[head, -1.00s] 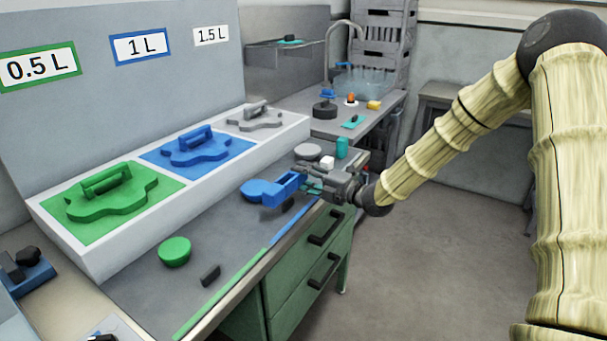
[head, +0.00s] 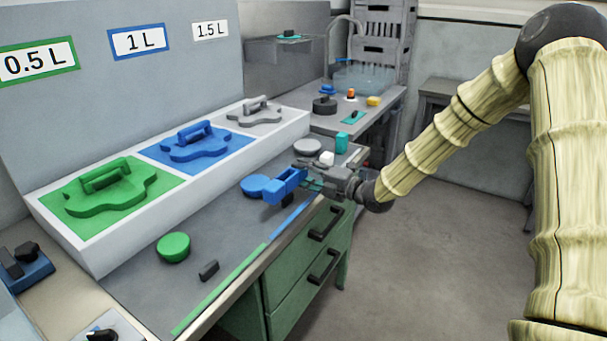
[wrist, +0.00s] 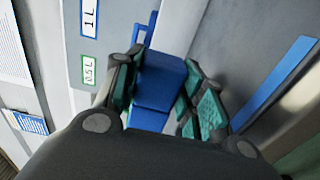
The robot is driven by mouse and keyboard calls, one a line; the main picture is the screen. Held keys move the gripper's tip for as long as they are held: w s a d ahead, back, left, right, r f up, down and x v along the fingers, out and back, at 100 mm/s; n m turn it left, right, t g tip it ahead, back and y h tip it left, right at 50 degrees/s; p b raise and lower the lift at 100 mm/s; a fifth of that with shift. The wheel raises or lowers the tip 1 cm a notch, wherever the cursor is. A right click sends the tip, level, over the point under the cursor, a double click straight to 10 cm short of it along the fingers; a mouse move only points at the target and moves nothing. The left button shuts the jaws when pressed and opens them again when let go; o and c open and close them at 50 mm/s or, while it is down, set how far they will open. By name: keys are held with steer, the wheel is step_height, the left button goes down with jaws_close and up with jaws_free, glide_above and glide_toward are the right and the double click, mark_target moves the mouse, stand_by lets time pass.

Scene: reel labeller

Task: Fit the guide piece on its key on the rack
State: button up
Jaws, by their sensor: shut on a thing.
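My gripper (head: 304,182) is shut on a blue block-like piece (head: 284,185), which I take to be the guide piece. It is held above the counter's front edge. In the wrist view the blue piece (wrist: 158,85) sits between the teal finger pads of my gripper (wrist: 165,95). The white rack (head: 200,185) lies to the left, apart from the piece. It carries a green (head: 110,187), a blue (head: 196,142) and a grey (head: 256,110) handled shape on matching panels. I cannot tell which feature is the key.
A blue round piece (head: 253,186) lies just left of the held piece. A green round piece (head: 173,247) and a small dark block (head: 208,270) lie nearer on the counter. Signs for 0.5 L, 1 L and 1.5 L hang behind the rack. Green drawers (head: 315,245) stand below.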

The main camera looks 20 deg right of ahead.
mark_target(304, 180)
steer(key=shift+f, duration=0.1)
steer(key=shift+f+b, duration=1.4)
steer(key=shift+f, duration=0.25)
steer(key=shift+s+a+r, duration=0.1)
steer(key=shift+r, duration=0.25)
steer(key=shift+f, duration=0.2)
steer(key=shift+f, duration=0.2)
steer(key=shift+r, duration=0.1)
steer(key=shift+d+r, duration=0.2)
steer(key=shift+r, duration=0.05)
stand_by(0.3)
steer(key=shift+f+b, duration=0.2)
steer(key=shift+b, duration=0.2)
